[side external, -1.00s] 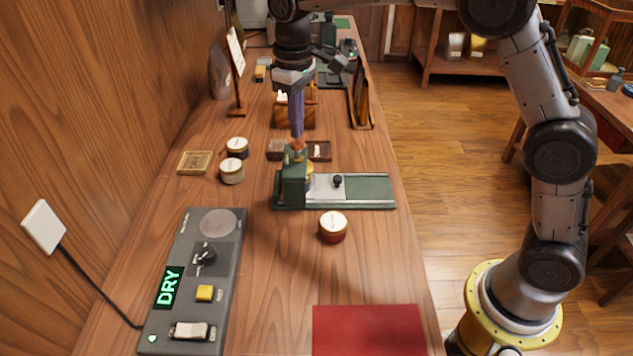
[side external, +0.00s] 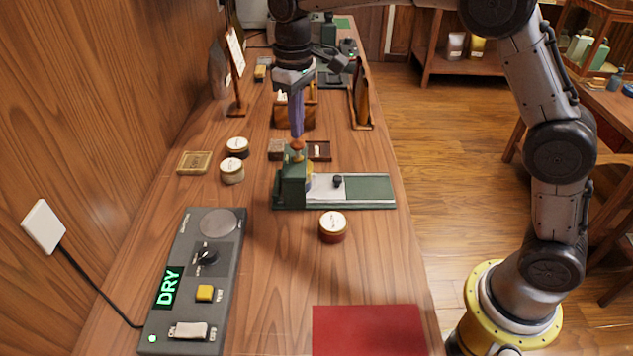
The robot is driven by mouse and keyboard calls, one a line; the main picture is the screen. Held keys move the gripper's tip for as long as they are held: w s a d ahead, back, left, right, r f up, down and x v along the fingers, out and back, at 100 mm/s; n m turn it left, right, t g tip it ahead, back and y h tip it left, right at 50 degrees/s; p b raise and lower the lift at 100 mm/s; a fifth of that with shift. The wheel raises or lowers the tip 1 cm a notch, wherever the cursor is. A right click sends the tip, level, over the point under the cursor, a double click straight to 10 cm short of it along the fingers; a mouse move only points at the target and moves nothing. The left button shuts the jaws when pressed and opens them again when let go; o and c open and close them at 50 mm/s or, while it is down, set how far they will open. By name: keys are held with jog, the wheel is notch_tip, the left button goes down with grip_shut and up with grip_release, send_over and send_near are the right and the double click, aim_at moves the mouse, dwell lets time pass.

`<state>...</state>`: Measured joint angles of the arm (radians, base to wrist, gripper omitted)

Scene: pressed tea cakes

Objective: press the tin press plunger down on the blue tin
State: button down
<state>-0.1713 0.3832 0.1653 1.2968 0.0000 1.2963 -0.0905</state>
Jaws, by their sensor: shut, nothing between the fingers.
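The green tin press (side external: 291,188) stands on the counter with its flat bed reaching to the right. Its copper-coloured plunger knob (side external: 298,145) is at the top of the press. My gripper (side external: 297,135) is shut and empty, pointing straight down right above the knob; its tips look to be at or touching the knob, but I cannot tell for sure. I cannot make out a blue tin; the press body hides what is under the plunger. A red tin (side external: 333,236) stands in front of the press. A cream tin (side external: 231,174) and a dark-banded tin (side external: 237,153) stand to the left.
A grey control box (side external: 225,275) showing "DRY" lies at front left. A red mat (side external: 368,330) lies at the front right. A small wooden tray (side external: 195,162) is at the left. A wooden holder (side external: 310,116) and upright stands are behind the press. The counter's middle front is clear.

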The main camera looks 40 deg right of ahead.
aim_at(298, 143)
jog(key=shift+f, duration=0.35)
dwell(0.3)
jog(key=shift+f, duration=0.3)
jog(key=shift+f, duration=0.95)
jog(key=shift+r, duration=2.5)
